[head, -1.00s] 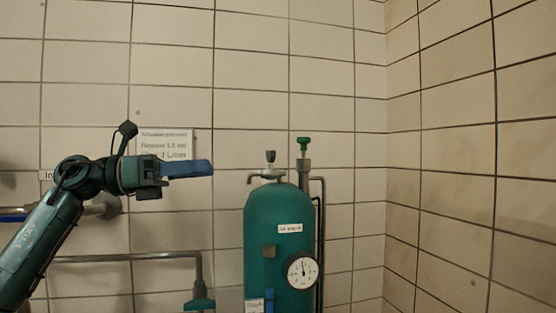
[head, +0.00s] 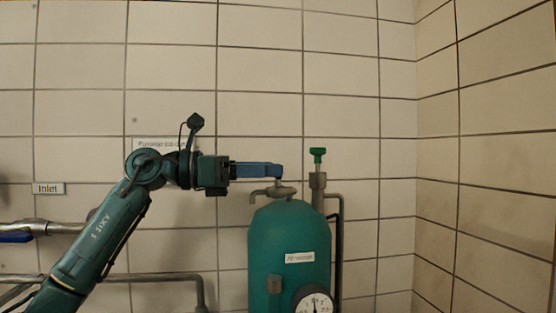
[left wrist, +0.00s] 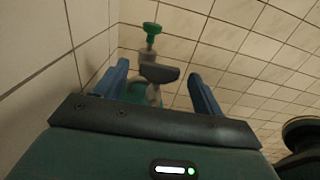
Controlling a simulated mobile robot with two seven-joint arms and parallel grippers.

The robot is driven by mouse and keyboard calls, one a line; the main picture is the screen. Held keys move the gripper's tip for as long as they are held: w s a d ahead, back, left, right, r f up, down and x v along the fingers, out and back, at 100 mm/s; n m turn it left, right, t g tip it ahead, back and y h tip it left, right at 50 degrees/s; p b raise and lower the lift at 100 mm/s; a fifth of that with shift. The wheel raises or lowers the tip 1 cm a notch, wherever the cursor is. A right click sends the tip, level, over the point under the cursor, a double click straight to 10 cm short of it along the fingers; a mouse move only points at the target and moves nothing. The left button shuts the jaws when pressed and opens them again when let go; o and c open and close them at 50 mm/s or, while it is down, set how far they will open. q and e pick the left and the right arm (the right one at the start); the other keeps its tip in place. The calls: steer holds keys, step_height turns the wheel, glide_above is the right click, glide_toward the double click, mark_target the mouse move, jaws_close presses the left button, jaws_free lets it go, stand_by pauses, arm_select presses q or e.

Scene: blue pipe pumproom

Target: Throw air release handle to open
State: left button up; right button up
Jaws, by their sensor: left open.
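A green tank (head: 288,245) stands against the tiled wall, with a small tap-like fitting (head: 272,192) on top. This fitting carries a dark handle, seen in the left wrist view (left wrist: 158,74); in the head view blue fingers mostly hide it. A green handle (head: 317,155) tops the pipe just right of it and also shows in the left wrist view (left wrist: 151,28). No readable label tells which is the air release handle. My left gripper (head: 277,171) is open, its blue fingers on either side of the dark handle, with gaps visible. My right gripper is out of view.
A round gauge (head: 314,303) sits low on the tank's front. A grey pipe (head: 340,230) runs down its right side. Pipes with a blue lever (head: 15,237) are at left, near an "Inlet" label (head: 48,188). A tiled corner (head: 416,150) closes the right.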

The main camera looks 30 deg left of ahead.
arm_select(q)
steer(key=x, duration=0.2)
steer(key=shift+w+d+p, duration=0.2)
steer(key=shift+d+p, duration=0.05)
steer(key=shift+p, duration=0.05)
steer(key=shift+w, duration=0.1)
steer(key=shift+c, duration=0.2)
steer(key=c, duration=1)
steer(key=shift+o, duration=0.2)
